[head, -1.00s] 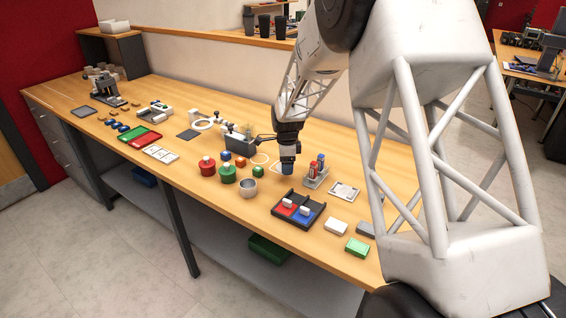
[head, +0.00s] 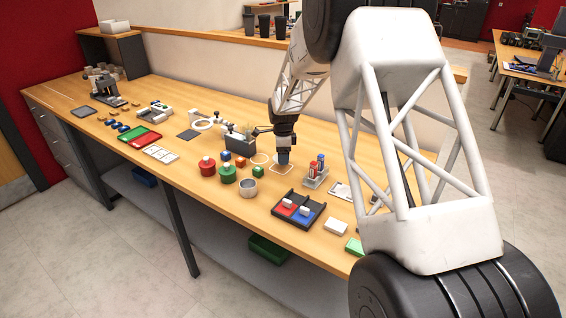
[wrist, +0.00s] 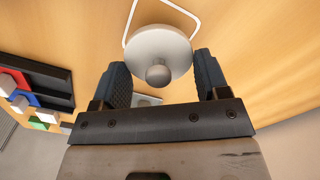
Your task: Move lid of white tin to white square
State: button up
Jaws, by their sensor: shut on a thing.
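The white lid (wrist: 160,45), a round disc with a knob, sits between the two blue fingers of my gripper (wrist: 163,80) in the wrist view. My gripper is shut on it. In the head view my gripper (head: 284,160) points down over the white square outline (head: 281,174), which also shows partly behind the lid in the wrist view (wrist: 129,22). I cannot tell whether the lid touches the table. The white tin (head: 248,188) stands open, upright, in front and to the left of my gripper. The lid is not clear in the head view.
A red tin (head: 208,168) and a green tin (head: 227,174) stand left of the white tin. A rack with red and blue bottles (head: 316,172) is close on the right. A black tray (head: 298,208) lies in front. A white circle outline (head: 260,159) is just left.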

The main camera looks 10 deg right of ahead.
aim_at(283, 168)
jog(key=shift+f, duration=1.75)
jog(key=shift+f, duration=0.15)
jog(key=o, duration=0.9)
notch_tip(283, 168, up, 12)
jog(key=shift+r, duration=0.15)
